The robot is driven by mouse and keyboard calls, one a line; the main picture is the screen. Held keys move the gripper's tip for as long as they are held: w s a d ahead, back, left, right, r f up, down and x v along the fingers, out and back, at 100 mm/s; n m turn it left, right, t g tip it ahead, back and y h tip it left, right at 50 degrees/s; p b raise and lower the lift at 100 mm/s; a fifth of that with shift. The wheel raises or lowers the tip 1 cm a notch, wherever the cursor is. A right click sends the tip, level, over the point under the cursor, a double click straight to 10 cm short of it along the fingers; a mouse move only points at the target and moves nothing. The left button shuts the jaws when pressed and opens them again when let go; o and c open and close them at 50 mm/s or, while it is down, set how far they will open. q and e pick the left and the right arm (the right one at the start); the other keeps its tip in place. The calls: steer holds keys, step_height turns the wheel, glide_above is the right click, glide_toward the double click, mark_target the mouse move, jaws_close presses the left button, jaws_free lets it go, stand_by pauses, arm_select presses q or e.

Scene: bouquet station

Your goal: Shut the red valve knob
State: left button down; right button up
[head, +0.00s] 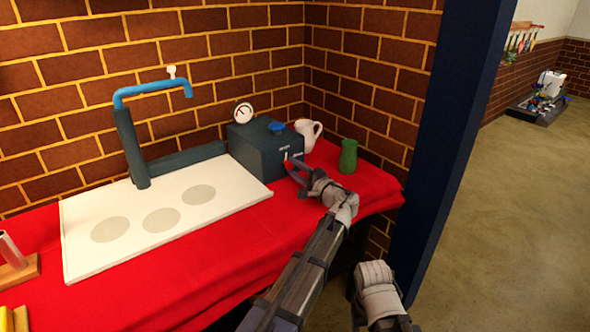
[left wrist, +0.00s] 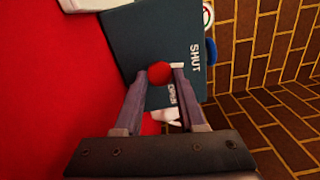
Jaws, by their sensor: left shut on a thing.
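The red valve knob (left wrist: 159,73) is on the front face of a dark teal box (head: 262,148). In the left wrist view it sits between the two fingertips of my left gripper (left wrist: 160,72), which is shut on it. A small white mark lies beside the knob at the right fingertip. The word SHUT is on the box to the right of the knob, and OPEN is below it, partly covered by a finger. In the head view my left gripper (head: 292,168) reaches the box front and mostly hides the knob. My right gripper is not in view.
A blue tap (head: 150,87) rises behind a white board (head: 140,252) with grey discs. A round gauge (head: 243,112) and blue cap (head: 277,126) top the box. A white pitcher (head: 308,134) and green vase (head: 348,157) stand to the right. A brick wall is close behind.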

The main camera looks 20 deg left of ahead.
arm_select(q)
steer(key=shift+n, duration=0.6)
steer(key=c, duration=0.5)
jaws_free()
steer(key=v, duration=0.8)
